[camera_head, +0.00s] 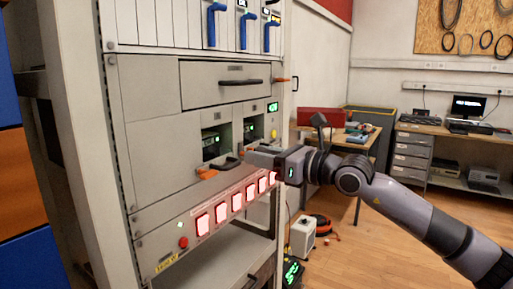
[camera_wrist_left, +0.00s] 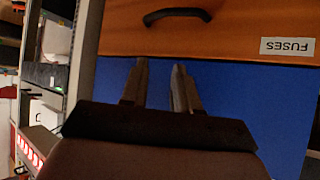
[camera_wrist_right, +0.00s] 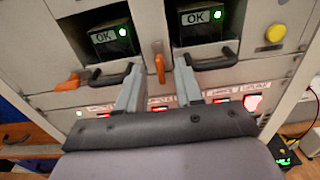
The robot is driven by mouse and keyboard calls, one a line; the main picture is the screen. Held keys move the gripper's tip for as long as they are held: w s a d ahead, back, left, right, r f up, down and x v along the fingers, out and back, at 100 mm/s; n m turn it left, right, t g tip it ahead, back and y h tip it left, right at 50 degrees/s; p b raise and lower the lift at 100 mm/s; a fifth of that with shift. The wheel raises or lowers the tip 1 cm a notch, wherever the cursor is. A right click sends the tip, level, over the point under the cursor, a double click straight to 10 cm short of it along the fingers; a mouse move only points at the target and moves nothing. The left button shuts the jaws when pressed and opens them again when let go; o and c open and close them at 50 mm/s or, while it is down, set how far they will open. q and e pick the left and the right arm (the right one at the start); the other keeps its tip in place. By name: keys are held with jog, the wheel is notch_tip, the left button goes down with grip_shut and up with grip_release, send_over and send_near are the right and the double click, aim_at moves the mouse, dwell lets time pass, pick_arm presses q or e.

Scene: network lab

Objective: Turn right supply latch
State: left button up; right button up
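Two supplies with green-lit OK displays sit side by side in the rack: the left supply (camera_wrist_right: 112,38) and the right supply (camera_wrist_right: 203,20), each with a black handle. An orange latch (camera_wrist_right: 160,68) stands upright between them, left of the right supply's handle. A second orange latch (camera_wrist_right: 68,83) lies nearly flat left of the left supply; it shows in the head view (camera_head: 207,173). My right gripper (camera_wrist_right: 158,72) is open, fingers either side of the upright latch in view; contact cannot be told. My left gripper (camera_wrist_left: 160,64) is open and empty before a blue panel (camera_wrist_left: 235,100).
A row of lit red-white switches (camera_head: 237,202) runs below the supplies, with a red button (camera_head: 183,242) at its left. A yellow button (camera_wrist_right: 276,34) is right of the right supply. An orange drawer labelled FUSES (camera_wrist_left: 230,25) is near my left gripper.

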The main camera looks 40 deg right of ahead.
jog(key=shift+x, duration=0.75)
grip_shut()
